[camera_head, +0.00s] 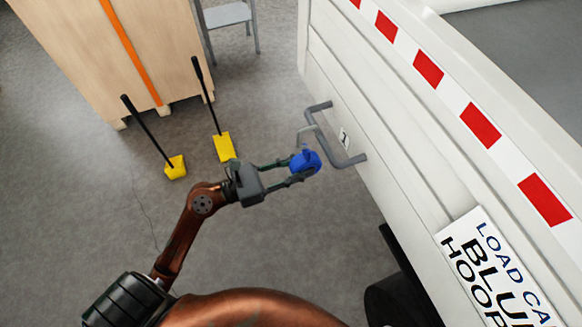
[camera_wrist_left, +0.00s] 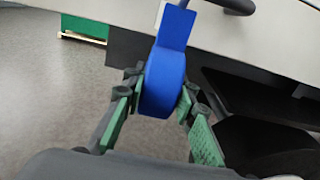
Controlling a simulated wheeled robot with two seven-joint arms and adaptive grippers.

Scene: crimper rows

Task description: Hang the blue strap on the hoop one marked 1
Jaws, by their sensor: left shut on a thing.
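The blue strap (camera_head: 305,161) is a rolled blue bundle with a thin grey hook (camera_head: 304,131) above it. My left gripper (camera_head: 296,170) is shut on the bundle and holds it in the air left of the grey hoop (camera_head: 335,141). The hook's tip is at or very near the hoop's bar; I cannot tell whether it touches or is over it. A label marked 1 (camera_head: 344,138) is on the white wall behind the hoop. In the left wrist view the strap (camera_wrist_left: 163,84) stands between the fingers (camera_wrist_left: 158,100), and a dark bar is at the top edge. My right gripper is not in view.
The white truck side (camera_head: 405,125) with a red and white stripe fills the right. A sign (camera_head: 495,270) reading "LOAD CA… BLU… HOOP" is lower right. Open grey floor lies between.

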